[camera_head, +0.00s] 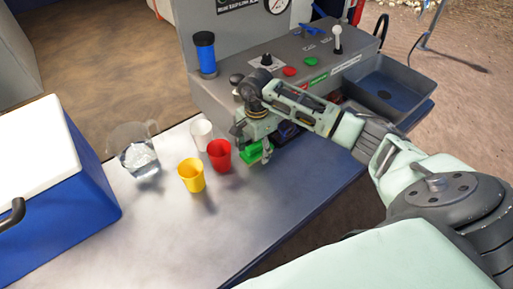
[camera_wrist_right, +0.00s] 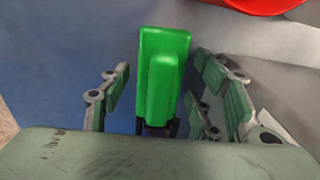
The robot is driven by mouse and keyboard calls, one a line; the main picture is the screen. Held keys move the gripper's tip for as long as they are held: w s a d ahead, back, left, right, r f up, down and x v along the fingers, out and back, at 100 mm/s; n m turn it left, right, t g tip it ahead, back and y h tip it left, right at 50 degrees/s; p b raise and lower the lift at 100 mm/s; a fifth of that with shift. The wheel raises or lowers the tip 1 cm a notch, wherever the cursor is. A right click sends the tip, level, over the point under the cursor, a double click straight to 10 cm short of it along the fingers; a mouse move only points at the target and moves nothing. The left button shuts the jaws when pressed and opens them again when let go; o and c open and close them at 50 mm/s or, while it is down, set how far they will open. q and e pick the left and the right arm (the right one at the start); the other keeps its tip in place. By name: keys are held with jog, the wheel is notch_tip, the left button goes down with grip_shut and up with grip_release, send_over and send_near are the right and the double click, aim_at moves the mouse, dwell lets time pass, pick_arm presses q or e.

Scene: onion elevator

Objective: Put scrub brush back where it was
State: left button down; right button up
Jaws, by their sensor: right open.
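The green scrub brush (camera_head: 250,154) is at the back of the grey table (camera_head: 230,225), in front of the control panel and just right of the red cup. My right gripper (camera_head: 264,148) is right at it, pointing down. In the right wrist view, the green brush (camera_wrist_right: 160,75) lies between the spread fingers of my right gripper (camera_wrist_right: 165,95), with a gap on each side. The gripper is open. Dark parts show at the brush's lower end. My left gripper is out of view.
A blue cooler (camera_head: 75,215) is at the left. The control panel (camera_head: 222,92) rises behind. The table front is clear.

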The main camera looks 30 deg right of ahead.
aim_at(257, 143)
jog(key=shift+r+b, duration=0.35)
jog(key=shift+r, duration=0.15)
notch_tip(257, 143, up, 10)
jog(key=b, duration=0.2)
jog(key=shift+f+b, duration=0.15)
jog(key=shift+b, duration=0.25)
jog(key=shift+r, duration=0.75)
